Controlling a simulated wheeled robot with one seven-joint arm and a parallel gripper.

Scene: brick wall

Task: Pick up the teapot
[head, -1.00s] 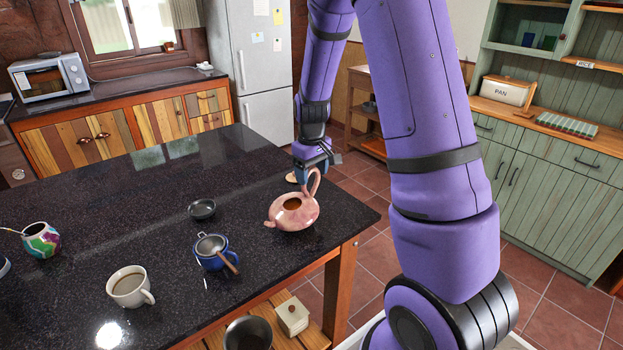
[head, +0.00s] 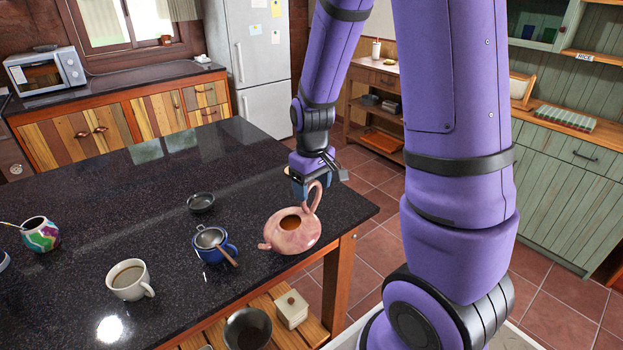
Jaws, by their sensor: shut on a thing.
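The pink teapot (head: 287,238) is at the right end of the dark counter, near its edge. Its top is open and shows brown inside; its spout points left and its loop handle (head: 317,204) rises at the upper right. My gripper (head: 309,187) is shut on the handle, coming from above and behind. The fingertips are partly hidden. The teapot appears tilted a little, spout down; I cannot tell clearly how far it is above the counter.
A blue cup with a strainer (head: 212,243) stands left of the teapot. A small dark bowl (head: 201,202), a white coffee cup (head: 130,280) and a colourful pot (head: 40,234) are farther left on the counter (head: 110,200). The counter's back is clear.

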